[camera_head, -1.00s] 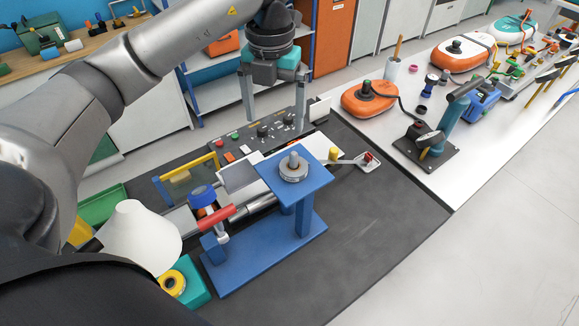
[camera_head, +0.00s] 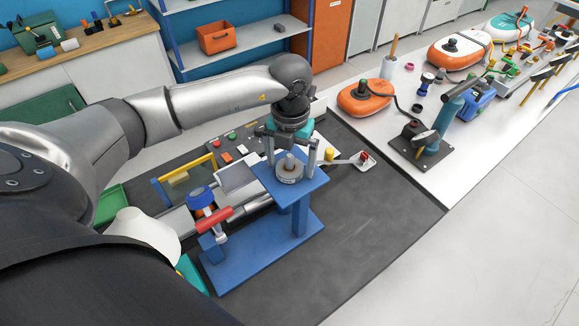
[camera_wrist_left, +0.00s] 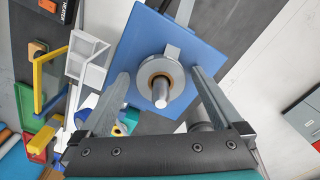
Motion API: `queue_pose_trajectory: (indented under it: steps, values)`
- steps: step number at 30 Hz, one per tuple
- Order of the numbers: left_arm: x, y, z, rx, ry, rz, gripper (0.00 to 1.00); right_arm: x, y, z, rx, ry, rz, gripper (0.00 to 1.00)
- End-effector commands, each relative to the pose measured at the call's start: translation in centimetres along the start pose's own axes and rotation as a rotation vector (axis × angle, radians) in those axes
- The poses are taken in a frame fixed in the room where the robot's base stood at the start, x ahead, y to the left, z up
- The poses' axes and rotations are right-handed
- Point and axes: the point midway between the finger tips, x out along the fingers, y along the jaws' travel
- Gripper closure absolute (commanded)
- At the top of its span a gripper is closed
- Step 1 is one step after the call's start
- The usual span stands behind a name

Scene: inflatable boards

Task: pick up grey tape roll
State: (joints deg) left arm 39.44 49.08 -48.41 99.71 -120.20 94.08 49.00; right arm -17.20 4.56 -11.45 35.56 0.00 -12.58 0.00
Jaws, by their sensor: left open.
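The grey tape roll (camera_head: 289,172) sits on the flat top of a blue stand (camera_head: 301,193), around a short upright peg. In the left wrist view the tape roll (camera_wrist_left: 162,81) shows as a grey ring with a brown core, with the peg through its middle. My left gripper (camera_head: 290,165) is open and points down at the roll, with one finger to each side of it. In the left wrist view the open fingers (camera_wrist_left: 160,80) flank the roll; I cannot tell whether they touch it. My right gripper is not in view.
A control panel (camera_head: 222,147) with buttons lies behind the stand. A red-handled tool (camera_head: 214,220) and a white lamp-like cone (camera_head: 148,235) are to the left. The dark mat (camera_head: 370,235) at front right is clear.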

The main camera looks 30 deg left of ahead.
Motion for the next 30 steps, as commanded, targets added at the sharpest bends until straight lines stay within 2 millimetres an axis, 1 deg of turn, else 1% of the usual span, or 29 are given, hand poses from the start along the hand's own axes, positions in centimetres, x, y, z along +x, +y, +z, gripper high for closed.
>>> queue_pose_trajectory:
  steps: [5, 27, 30]
  values:
    - [0.03, -0.02, 0.00, 0.001, 0.000, 0.000, 0.00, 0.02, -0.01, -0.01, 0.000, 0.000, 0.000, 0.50]
    - [-0.04, -0.02, 0.02, 0.001, -0.001, -0.001, 0.81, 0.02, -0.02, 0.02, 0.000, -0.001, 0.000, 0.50]
    - [-0.06, -0.03, 0.03, 0.001, -0.001, -0.001, 0.81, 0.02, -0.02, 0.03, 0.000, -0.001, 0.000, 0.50]
